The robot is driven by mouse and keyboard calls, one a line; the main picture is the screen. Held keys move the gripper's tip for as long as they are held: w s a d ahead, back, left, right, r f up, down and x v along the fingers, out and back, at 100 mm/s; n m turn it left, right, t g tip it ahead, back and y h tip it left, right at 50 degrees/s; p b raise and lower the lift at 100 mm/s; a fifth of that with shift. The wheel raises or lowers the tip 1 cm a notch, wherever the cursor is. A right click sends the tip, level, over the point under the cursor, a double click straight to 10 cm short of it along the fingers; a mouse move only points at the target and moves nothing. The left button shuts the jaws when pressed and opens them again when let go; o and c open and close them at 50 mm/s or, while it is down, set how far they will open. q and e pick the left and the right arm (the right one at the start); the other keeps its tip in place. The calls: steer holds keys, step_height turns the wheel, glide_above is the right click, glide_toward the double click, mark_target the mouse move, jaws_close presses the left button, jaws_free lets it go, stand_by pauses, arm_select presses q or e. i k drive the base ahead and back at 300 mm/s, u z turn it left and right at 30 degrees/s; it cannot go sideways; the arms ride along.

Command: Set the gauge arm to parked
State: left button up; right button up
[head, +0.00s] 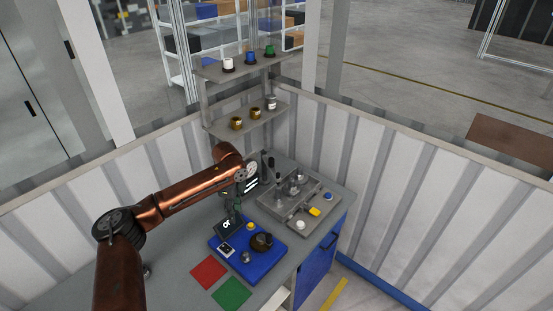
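The grey drive unit (288,222) stands on the workbench, with several metal posts, a yellow part (315,211) and white and blue knobs on top. A dark upright lever (270,170) rises at its back left. I cannot tell which part is the gauge arm or how it is set. My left arm reaches in from the left. My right gripper is out of view.
The blue board carries a dark round part (261,241) and small fittings. A red square (208,272) and a green square (232,294) lie in front. A two-level shelf (225,133) with small containers stands behind. Ribbed walls enclose the bench.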

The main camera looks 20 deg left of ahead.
mark_target(270, 162)
steer(key=i, duration=1.35)
steer(key=u, duration=0.05)
